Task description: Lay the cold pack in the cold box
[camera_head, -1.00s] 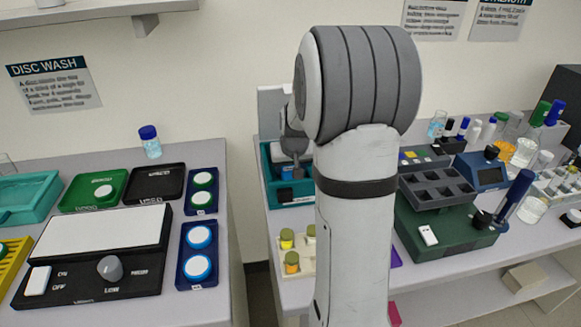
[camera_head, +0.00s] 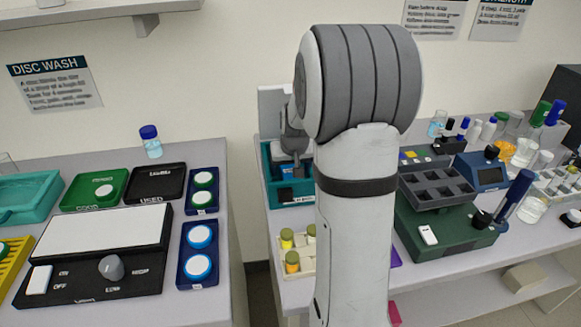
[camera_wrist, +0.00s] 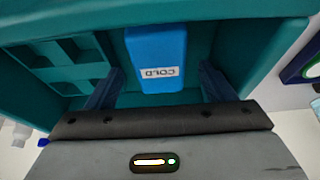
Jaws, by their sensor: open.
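The cold pack (camera_wrist: 155,50) is a blue block labelled COLD, lying inside the box's open compartment. My gripper (camera_wrist: 160,76) is open, with one finger on each side of the pack and visible gaps between.
A rack of yellow-capped vials (camera_head: 292,262) stands in front of the box. A dark grey tray (camera_head: 436,187) on a green base is to the right. A gap separates this bench from the left bench with its hotplate-like device (camera_head: 95,250).

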